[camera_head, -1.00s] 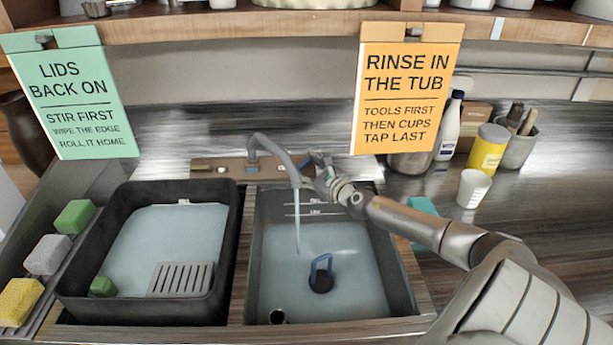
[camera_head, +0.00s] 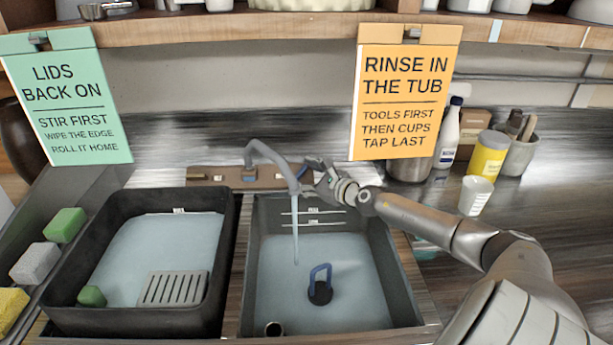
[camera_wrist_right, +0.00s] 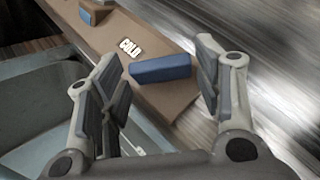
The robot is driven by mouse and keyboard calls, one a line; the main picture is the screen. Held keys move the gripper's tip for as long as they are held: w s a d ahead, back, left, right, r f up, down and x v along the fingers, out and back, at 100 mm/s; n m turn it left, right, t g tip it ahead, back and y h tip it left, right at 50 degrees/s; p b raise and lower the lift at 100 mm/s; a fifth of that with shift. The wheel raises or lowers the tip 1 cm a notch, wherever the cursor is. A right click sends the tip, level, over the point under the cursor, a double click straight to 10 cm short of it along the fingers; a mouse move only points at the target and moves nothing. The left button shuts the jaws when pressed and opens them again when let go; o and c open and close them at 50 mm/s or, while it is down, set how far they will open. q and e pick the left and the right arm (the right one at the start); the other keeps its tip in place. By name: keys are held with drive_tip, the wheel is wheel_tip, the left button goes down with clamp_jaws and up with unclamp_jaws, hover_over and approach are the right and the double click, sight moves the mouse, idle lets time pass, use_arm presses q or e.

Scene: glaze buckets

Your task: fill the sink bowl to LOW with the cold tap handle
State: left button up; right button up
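The sink bowl (camera_head: 414,303) holds pale water, its surface a little below the lower of two white wall marks. A thin stream (camera_head: 295,235) runs into it from the grey tap spout (camera_head: 268,153). The blue cold tap handle (camera_wrist_right: 160,68), beside a COLD label (camera_wrist_right: 130,48), lies between the parted fingers of my right gripper (camera_wrist_right: 163,80) in the right wrist view, with gaps on both sides. In the head view my right gripper (camera_head: 318,172) is behind the bowl's back edge, right of the spout, and hides the handle. My left gripper is out of view.
A blue-handled plug (camera_head: 320,285) stands in the bowl. A black tub (camera_head: 230,250) of water with a grey grate (camera_head: 173,288) is to the left. An orange sign (camera_head: 405,90) hangs above my right arm. A white cup (camera_head: 475,195) and bottles stand right.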

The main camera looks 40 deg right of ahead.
drive_tip(key=shift+o, duration=0.7)
drive_tip(key=shift+s, duration=0.75)
drive_tip(key=s+r, duration=0.2)
drive_tip(key=s, duration=0.8)
drive_tip(key=shift+s, duration=0.15)
drive_tip(key=shift+a, duration=0.1)
